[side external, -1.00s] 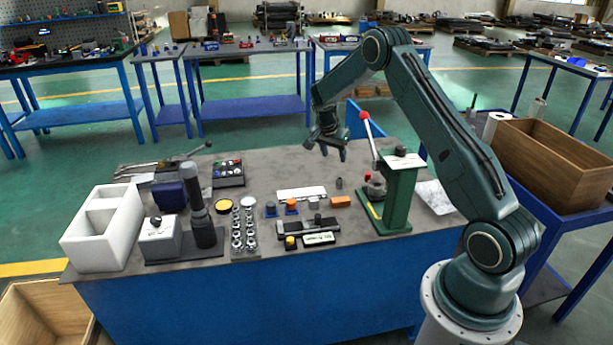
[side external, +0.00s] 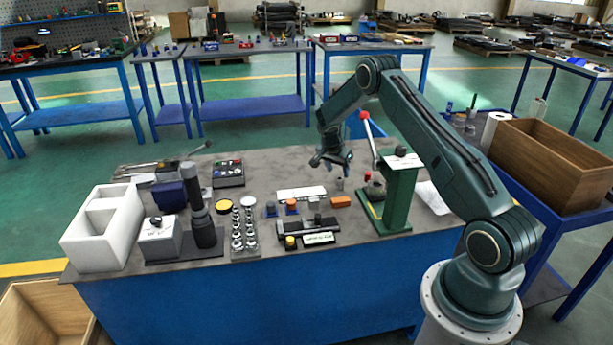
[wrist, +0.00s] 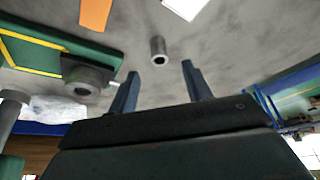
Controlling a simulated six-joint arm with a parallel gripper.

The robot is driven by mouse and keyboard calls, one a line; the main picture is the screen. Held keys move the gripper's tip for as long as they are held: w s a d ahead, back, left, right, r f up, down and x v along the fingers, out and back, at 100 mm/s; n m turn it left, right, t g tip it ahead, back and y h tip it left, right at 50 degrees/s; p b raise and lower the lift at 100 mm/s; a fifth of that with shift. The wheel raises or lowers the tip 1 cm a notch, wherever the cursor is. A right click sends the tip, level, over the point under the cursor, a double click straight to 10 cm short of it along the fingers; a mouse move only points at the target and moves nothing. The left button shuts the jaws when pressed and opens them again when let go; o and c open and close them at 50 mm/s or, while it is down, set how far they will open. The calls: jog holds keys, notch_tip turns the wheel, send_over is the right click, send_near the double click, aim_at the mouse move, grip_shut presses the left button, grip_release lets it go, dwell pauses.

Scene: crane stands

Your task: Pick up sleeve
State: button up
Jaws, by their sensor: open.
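The sleeve is a small grey hollow cylinder (side external: 340,184) standing upright on the grey bench top, left of the green press. In the wrist view the sleeve (wrist: 158,48) shows its dark bore, just beyond the fingertips and roughly centred between them. My gripper (side external: 331,163) is open and empty, above the bench and close over the sleeve. In the wrist view its two fingers (wrist: 160,72) are spread wide, and neither touches the sleeve.
The green press (side external: 399,195) with its red-knobbed lever (side external: 368,135) stands close to the right of the gripper. An orange block (side external: 340,201) and a white plate (side external: 301,193) lie near the sleeve. The bench behind the sleeve is mostly clear.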

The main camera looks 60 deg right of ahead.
aim_at(340, 178)
jog(key=shift+d+f, duration=0.2)
jog(key=shift+f, duration=0.3)
jog(key=shift+x, duration=2.55)
grip_shut()
jog(key=shift+r, duration=0.1)
jog(key=shift+r, duration=4.95)
